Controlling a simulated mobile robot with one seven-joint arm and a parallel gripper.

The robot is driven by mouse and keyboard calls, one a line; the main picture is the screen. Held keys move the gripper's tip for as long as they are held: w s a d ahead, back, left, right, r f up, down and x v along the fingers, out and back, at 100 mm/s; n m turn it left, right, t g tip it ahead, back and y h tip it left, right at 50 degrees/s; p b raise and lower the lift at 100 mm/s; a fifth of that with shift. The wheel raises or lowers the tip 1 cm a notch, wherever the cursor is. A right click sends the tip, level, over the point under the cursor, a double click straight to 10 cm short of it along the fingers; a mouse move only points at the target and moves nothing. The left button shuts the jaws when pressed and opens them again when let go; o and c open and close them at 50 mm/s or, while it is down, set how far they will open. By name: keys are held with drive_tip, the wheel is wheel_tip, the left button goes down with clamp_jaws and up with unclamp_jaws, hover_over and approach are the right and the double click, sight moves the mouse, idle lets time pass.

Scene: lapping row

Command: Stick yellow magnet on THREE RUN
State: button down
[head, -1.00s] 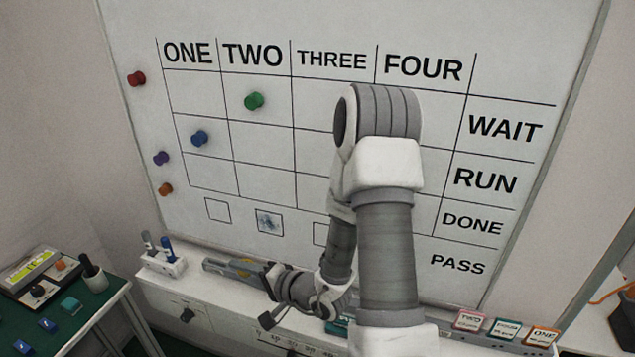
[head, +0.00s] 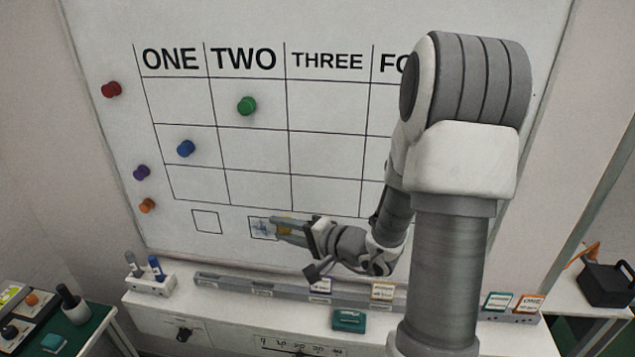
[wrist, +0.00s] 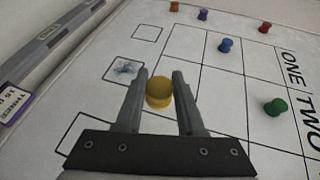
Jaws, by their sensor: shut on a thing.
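The yellow magnet (wrist: 158,92) is between the two fingers of my gripper (wrist: 160,85), which is shut on it. In the head view the gripper (head: 282,232) is low on the whiteboard, by the scribbled square (head: 260,229) below the TWO column, with a little of the yellow magnet (head: 285,229) showing. I cannot tell whether the magnet touches the board. The THREE RUN cell (head: 326,150), second row under THREE, is empty and lies above and right of the gripper. My arm hides the row names and most of the FOUR column.
A green magnet (head: 247,105) is in TWO WAIT, a blue magnet (head: 186,148) in ONE RUN. Red (head: 111,90), purple (head: 142,172) and orange (head: 147,205) magnets are on the left margin. A ledge (head: 225,281) with a pen holder (head: 151,281) runs below the board.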

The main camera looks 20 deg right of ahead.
sight(324, 162)
drive_tip(key=s+d+r, duration=0.2)
drive_tip(key=d+r, duration=0.1)
drive_tip(key=r, duration=0.3)
drive_tip(key=s+d+r, duration=0.2)
drive_tip(key=d+r, duration=0.1)
drive_tip(key=r, duration=0.3)
drive_tip(key=w+d+p, duration=0.1)
drive_tip(key=w, duration=0.1)
drive_tip(key=w+d+p, duration=0.1)
drive_tip(key=w, duration=0.1)
drive_tip(key=w+d, duration=0.2)
drive_tip(key=shift+f+p, duration=0.15)
drive_tip(key=shift+p, duration=0.25)
drive_tip(key=shift+w+d, duration=0.5)
drive_tip(key=shift+w, duration=0.3)
drive_tip(key=shift+c, duration=2.2)
unclamp_jaws()
drive_tip(key=shift+d, duration=0.1)
